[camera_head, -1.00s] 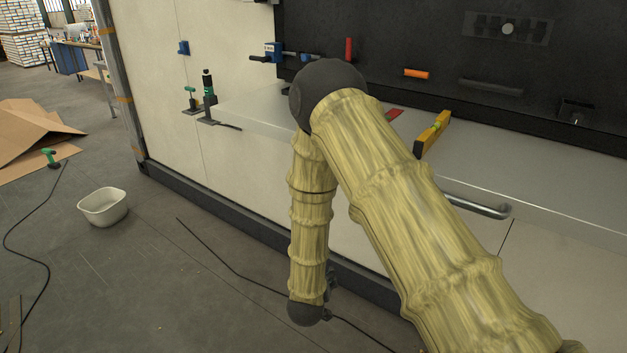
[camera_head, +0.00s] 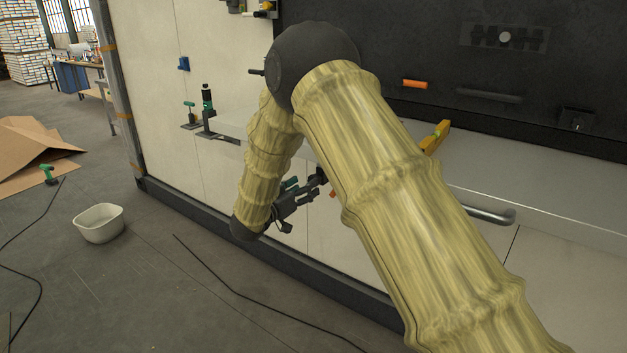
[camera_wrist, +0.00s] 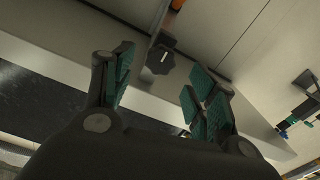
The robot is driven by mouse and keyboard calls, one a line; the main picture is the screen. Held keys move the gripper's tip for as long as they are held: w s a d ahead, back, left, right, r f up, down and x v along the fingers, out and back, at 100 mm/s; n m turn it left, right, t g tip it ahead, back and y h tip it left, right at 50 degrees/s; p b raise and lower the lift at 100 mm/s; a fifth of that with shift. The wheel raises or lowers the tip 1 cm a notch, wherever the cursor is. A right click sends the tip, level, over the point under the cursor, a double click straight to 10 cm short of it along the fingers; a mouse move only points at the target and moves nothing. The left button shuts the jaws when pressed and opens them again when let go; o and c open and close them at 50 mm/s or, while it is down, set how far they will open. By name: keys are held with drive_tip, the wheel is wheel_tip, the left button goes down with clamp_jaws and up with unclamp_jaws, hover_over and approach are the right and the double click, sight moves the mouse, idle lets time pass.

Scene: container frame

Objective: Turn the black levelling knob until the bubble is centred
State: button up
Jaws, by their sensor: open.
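The black levelling knob (camera_wrist: 160,58), lobed with a white mark, shows in the wrist view under the pale ledge. My gripper (camera_wrist: 158,70) is open, its green-padded fingers on either side of the knob's line of sight; I cannot tell whether they touch it. In the head view my gripper (camera_head: 308,190) is in front of the pale front panel, below the ledge, and the knob cannot be made out there. A yellow spirit level (camera_head: 436,136) lies on the ledge, partly hidden by my arm. Its bubble is too small to read.
A metal bar handle (camera_head: 485,214) sticks out of the front panel to the right. A white tub (camera_head: 99,223) and a black cable (camera_head: 240,292) are on the floor. An orange part (camera_wrist: 177,4) is near the knob.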

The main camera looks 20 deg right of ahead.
drive_tip(key=shift+p+x, duration=0.45)
drive_tip(key=shift+x, duration=2.4)
drive_tip(key=c, duration=1)
